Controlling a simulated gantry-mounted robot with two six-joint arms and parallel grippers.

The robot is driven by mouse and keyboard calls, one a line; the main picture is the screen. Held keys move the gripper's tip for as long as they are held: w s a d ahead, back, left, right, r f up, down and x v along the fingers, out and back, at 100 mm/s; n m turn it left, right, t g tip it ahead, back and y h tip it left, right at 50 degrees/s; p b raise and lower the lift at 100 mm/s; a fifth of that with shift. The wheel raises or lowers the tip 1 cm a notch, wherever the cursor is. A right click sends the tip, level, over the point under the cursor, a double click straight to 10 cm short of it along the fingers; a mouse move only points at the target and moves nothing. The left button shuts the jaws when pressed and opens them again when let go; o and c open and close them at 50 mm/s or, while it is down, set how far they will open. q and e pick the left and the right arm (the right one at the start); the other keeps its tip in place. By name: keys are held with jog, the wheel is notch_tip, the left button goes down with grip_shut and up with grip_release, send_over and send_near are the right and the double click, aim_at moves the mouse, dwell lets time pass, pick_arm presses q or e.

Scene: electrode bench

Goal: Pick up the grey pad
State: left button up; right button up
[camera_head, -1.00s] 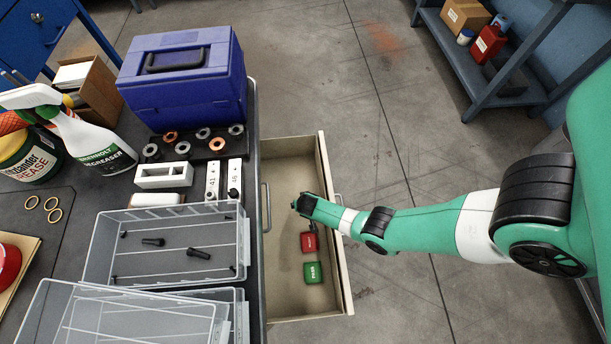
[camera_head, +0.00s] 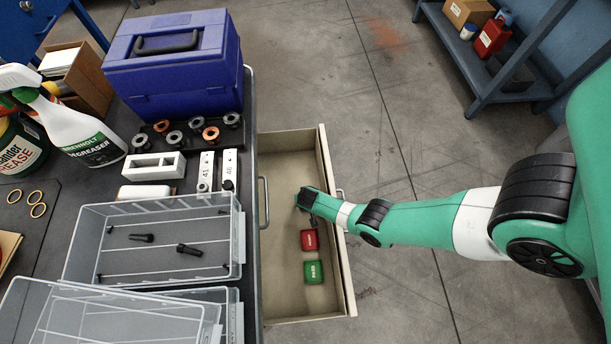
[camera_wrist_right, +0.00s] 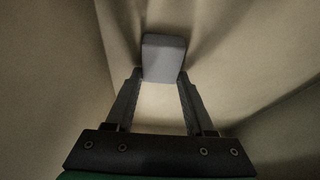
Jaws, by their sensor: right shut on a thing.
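The grey pad (camera_wrist_right: 164,56) is a small block with rounded edges, seen in the right wrist view between the tips of my two fingers. My right gripper (camera_wrist_right: 160,76) is shut on it. In the head view my right gripper (camera_head: 306,203) points down inside the open drawer (camera_head: 323,160), in its middle part. The pad is not visible there, hidden by the gripper. I cannot tell whether the pad touches the drawer floor. My left gripper is not in view.
A red box (camera_head: 309,240) and a green box (camera_head: 314,272) lie in the drawer in front of my right gripper. The bench left of the drawer holds a clear bin (camera_head: 155,275) with black bolts, a blue toolbox (camera_head: 175,70) and a spray bottle (camera_head: 80,125).

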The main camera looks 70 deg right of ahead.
jog(key=shift+c, duration=1.1)
notch_tip(320, 180, up, 10)
jog(key=p, duration=0.8)
